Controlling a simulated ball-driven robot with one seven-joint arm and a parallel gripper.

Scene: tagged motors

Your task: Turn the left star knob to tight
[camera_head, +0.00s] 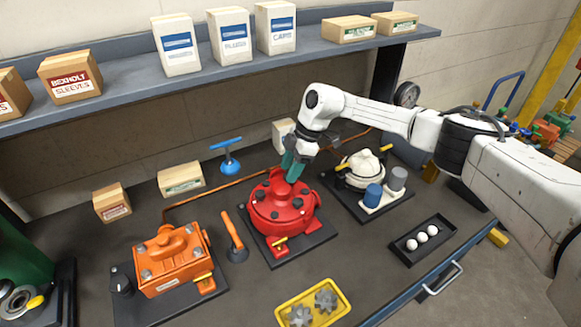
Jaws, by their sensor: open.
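A dark round knob (121,281) stands at the left of the orange motor (172,262). No tight marking is readable. My gripper (292,176) has teal fingers, points down and is open. It is over the top of the red round motor (282,208), far from the grey pieces. I cannot tell whether it touches the motor.
An orange-handled tool (233,237) stands between the orange and red motors. A white motor (362,168) with blue and grey cylinders is to the right. A black tray (405,257) holds white balls. A blue T-handle (227,160) stands behind. A shelf (120,84) with boxes overhangs the back.

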